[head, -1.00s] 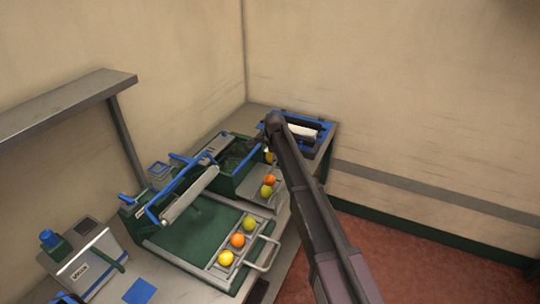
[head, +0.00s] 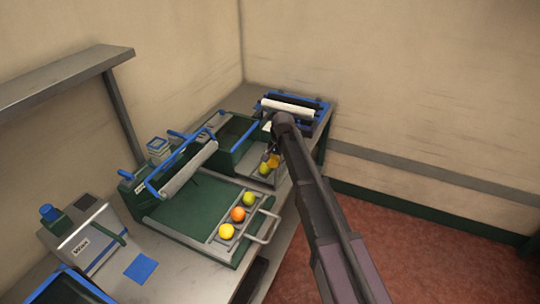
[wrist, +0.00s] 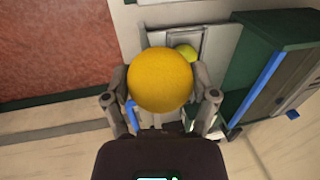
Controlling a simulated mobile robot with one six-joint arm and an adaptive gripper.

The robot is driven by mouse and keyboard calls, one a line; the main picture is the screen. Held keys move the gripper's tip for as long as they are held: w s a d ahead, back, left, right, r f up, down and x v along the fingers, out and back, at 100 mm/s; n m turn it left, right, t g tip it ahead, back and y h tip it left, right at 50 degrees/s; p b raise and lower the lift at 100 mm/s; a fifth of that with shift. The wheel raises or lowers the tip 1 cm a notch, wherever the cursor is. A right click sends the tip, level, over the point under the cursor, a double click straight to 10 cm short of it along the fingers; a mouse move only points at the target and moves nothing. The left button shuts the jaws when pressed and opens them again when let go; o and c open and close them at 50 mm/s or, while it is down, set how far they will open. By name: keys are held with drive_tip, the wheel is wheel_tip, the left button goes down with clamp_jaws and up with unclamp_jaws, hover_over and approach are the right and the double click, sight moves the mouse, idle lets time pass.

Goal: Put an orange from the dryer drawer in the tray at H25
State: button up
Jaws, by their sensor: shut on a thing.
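My gripper (wrist: 161,90) is shut on a yellow-orange fruit (wrist: 160,80), which fills the middle of the wrist view. In the head view this fruit (head: 273,160) appears over the small grey drawer (head: 257,181) of the rear green machine. A yellow-green fruit (head: 264,169) is beside it in the picture; in the wrist view it shows behind the held fruit (wrist: 186,52). My arm hides part of the drawer. I cannot read H25 anywhere or tell which unit is the dryer.
The front green machine (head: 183,214) has a drawer with a yellow-green (head: 249,199), an orange (head: 237,214) and a yellow fruit (head: 227,231). A blue-edged unit with a white roller (head: 288,107) stands at the back. Open floor (head: 400,245) lies right of the bench.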

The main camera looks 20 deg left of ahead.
drive_tip(key=s+d+f+n+b, duration=0.2)
drive_tip(key=s+n, duration=0.2)
drive_tip(key=n, duration=0.1)
drive_tip(key=s+d+f+n+g+h+b, duration=0.1)
drive_tip(key=s+d+f+n, duration=0.1)
drive_tip(key=s+n, duration=0.2)
drive_tip(key=s+d+f+n+g+b, duration=0.1)
drive_tip(key=s+d+f+n+b, duration=0.1)
drive_tip(key=s+n, duration=0.3)
drive_tip(key=shift+d+n+b, duration=0.35)
drive_tip(key=shift+d+n, duration=0.15)
drive_tip(key=shift+d, duration=0.1)
drive_tip(key=shift+s+d+f+n+g+h, duration=0.3)
drive_tip(key=shift+s+d+n+g+h, duration=0.15)
drive_tip(key=shift+s+n, duration=0.4)
